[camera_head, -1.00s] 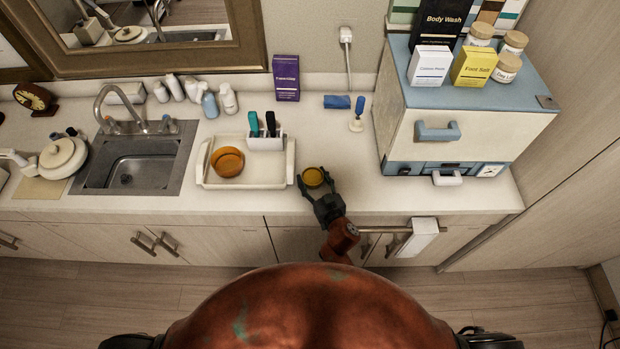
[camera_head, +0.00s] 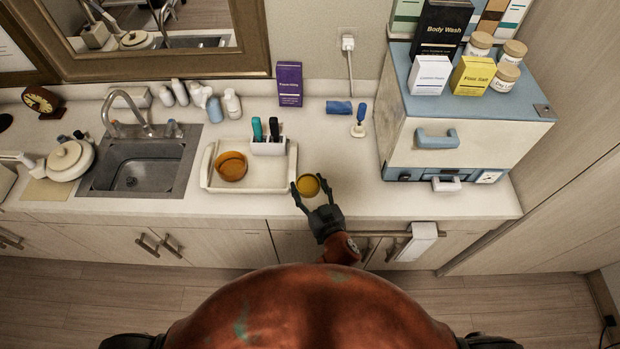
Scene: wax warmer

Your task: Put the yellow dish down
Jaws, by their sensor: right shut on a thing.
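The yellow dish (camera_head: 308,186) is small, round and amber-yellow. It is between the fingers of my right gripper (camera_head: 311,188), which is shut on it from the front. The dish is at the counter's front, right of the white tray (camera_head: 220,188). I cannot tell whether it touches the counter or is a little above it. My left gripper is not in view.
A larger orange bowl (camera_head: 231,167) and a white holder (camera_head: 268,147) with dark and teal handles are in the tray. A blue-handled tool (camera_head: 359,122) stands behind the dish. A white-and-blue cabinet (camera_head: 438,140) is at right. Counter (camera_head: 347,165) between is clear.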

